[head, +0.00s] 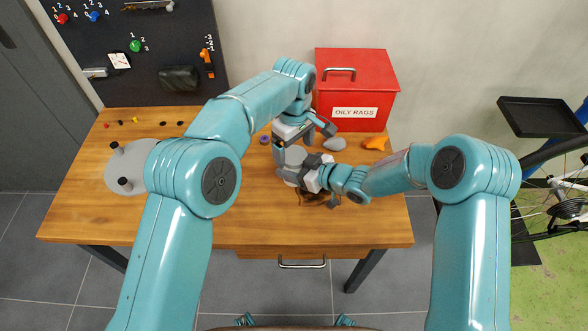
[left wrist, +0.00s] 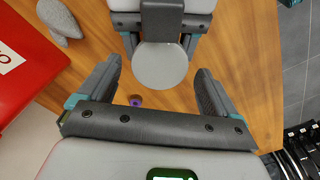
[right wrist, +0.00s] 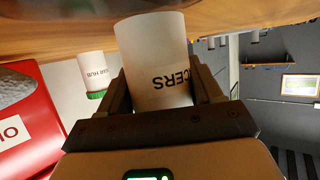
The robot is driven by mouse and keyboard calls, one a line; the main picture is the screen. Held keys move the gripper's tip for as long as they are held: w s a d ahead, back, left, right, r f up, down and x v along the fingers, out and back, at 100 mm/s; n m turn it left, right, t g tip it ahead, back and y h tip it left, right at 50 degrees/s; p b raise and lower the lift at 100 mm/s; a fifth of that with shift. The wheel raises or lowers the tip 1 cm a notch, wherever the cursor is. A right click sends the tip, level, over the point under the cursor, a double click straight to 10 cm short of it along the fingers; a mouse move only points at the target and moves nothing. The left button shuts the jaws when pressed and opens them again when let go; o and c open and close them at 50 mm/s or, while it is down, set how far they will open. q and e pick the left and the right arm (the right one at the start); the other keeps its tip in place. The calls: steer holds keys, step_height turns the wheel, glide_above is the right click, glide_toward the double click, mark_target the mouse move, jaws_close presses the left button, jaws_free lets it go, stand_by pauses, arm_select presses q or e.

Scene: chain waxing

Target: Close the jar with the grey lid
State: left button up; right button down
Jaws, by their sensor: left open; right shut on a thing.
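The white jar (right wrist: 152,60) stands in my right gripper, with dark letters ending in "CERS" on its side; the right wrist view shows it upside down. My right gripper (head: 303,178) is shut on the jar's side. A flat round grey disc (left wrist: 160,66), which looks like the grey lid, shows at the jar's top from above; whether it is seated cannot be told. It also shows in the head view (head: 296,157). My left gripper (head: 303,141) is open above it, with the disc between and beyond its fingers in the left wrist view.
A red oily-rags bin (head: 357,90) stands at the back. A grey lump (head: 334,144), an orange piece (head: 375,143) and a purple ring (head: 264,139) lie near it. Another white jar (right wrist: 93,72) has a green lid. A grey round plate (head: 125,175) with black knobs lies left.

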arm_select(q)
steer(key=shift+f, duration=0.7)
steer(key=c, duration=1.1)
steer(key=m, duration=0.3)
steer(key=o, duration=1.2)
steer(key=shift+c, duration=0.2)
steer(key=shift+r, duration=0.1)
